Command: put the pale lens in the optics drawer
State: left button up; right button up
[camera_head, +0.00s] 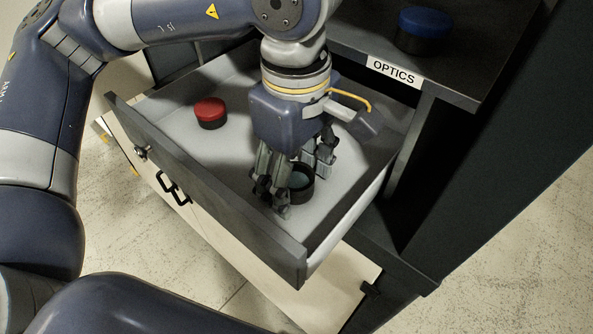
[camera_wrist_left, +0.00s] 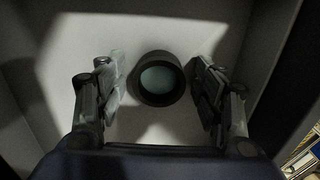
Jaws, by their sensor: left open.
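The pale lens (camera_head: 298,184), a dark ring with pale glass, lies on the floor of the open optics drawer (camera_head: 235,133) in the head view. It also shows in the left wrist view (camera_wrist_left: 161,78), face up between the fingers. My left gripper (camera_head: 290,182) reaches down into the drawer. It is open, with a finger on either side of the lens, and the wrist view shows gaps between fingers and ring. In the head view the fingers partly hide the lens. My right gripper is not in view.
A red-capped round piece (camera_head: 210,112) lies in the same drawer, towards its left end. A blue-capped piece (camera_head: 424,28) stands on the cabinet top above the OPTICS label (camera_head: 394,72). The drawer's dark front wall (camera_head: 205,185) borders the space. Drawer floor between the red piece and gripper is clear.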

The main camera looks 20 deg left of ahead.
aim_at(298, 176)
pick_arm(q)
notch_tip(298, 176, up, 6)
jog(key=b, duration=0.3)
jog(key=shift+d+r, duration=0.1)
jog(key=shift+r, duration=0.75)
